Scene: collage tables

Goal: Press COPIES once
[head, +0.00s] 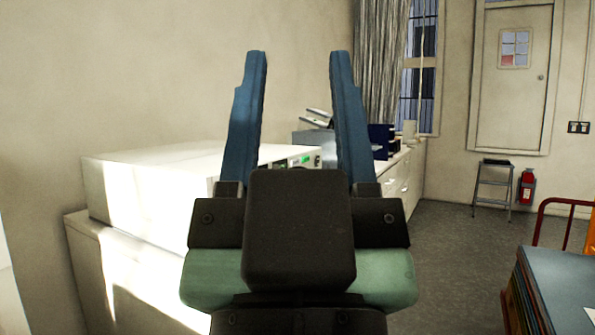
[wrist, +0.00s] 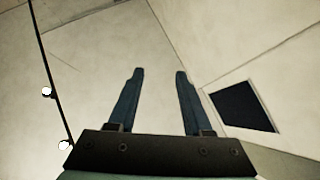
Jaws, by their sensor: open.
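My gripper (head: 298,55) is raised in the middle of the head view, its two blue fingers apart and pointing up, with nothing between them. The wrist view also shows the open, empty gripper (wrist: 159,73). A white boxy machine (head: 130,195) stands on a pale cabinet at the left. Its small control panel (head: 306,160), with a green lit patch, shows between and just behind the fingers. My gripper hides part of this panel. A grey device with a raised top (head: 316,118) stands farther back on the counter. No COPIES label is readable in either view.
Blue holders (head: 382,138) stand on the far white counter (head: 402,178). A step stool (head: 493,190) and red extinguisher (head: 526,186) are by the door. A blue-topped table (head: 565,280) is at right. Grey floor (head: 450,250) lies clear between. The wrist view shows pale surfaces and a dark square (wrist: 243,106).

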